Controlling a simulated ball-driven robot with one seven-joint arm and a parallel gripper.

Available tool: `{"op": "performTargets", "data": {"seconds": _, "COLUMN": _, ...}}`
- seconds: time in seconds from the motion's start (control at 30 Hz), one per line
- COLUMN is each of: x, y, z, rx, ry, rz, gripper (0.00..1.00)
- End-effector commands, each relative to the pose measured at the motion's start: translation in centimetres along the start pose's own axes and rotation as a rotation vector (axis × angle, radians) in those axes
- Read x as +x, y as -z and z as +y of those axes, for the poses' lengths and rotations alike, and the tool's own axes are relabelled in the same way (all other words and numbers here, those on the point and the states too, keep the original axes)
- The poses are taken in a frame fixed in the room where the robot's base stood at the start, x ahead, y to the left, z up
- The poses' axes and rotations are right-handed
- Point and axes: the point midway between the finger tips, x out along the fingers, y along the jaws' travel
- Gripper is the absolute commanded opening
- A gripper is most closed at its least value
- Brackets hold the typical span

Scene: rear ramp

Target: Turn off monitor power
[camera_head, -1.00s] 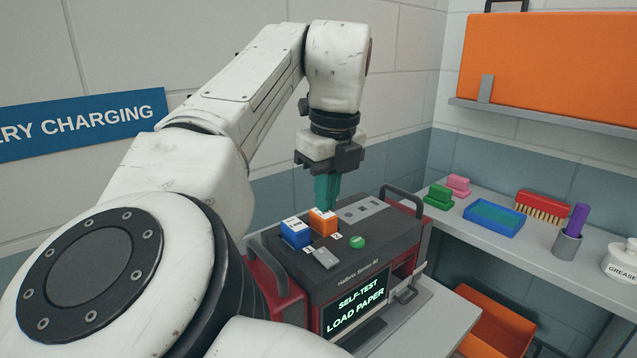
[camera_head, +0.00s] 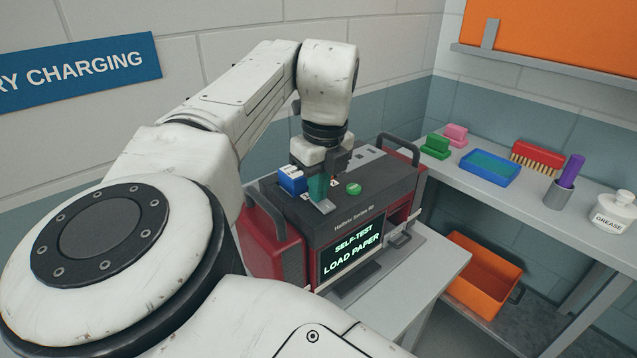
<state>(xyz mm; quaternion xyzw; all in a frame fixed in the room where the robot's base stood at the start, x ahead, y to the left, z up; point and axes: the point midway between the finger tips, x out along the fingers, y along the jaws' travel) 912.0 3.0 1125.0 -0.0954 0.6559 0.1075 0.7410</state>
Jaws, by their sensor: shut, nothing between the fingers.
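The monitor (camera_head: 345,220) is a dark and red box with handles, standing on a grey table. Its front screen (camera_head: 352,248) is lit and reads "SELF-TEST LOAD PAPER". On its top are a blue block-like control (camera_head: 292,180), a round green button (camera_head: 353,188) and a small grey piece (camera_head: 325,207). My gripper (camera_head: 318,190) points down over the top panel, its teal fingers shut and empty. The fingertips are just behind the grey piece, between the blue control and the green button; I cannot tell if they touch. The orange control is hidden behind my gripper.
A shelf at right holds a green block (camera_head: 436,147), a pink block (camera_head: 456,134), a blue tray (camera_head: 490,181), a red brush (camera_head: 537,155), a purple item (camera_head: 571,171) in a grey cup and a grease bottle (camera_head: 613,212). An orange bin (camera_head: 483,276) sits below.

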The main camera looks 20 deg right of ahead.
Motion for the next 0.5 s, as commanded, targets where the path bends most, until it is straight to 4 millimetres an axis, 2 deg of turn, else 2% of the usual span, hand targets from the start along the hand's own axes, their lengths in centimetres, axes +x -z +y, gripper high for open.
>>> {"op": "performTargets", "data": {"seconds": 0.5, "x": 1.2, "y": -0.3, "z": 0.1, "rx": 0.000, "ry": -0.004, "rz": 0.000, "gripper": 0.00}}
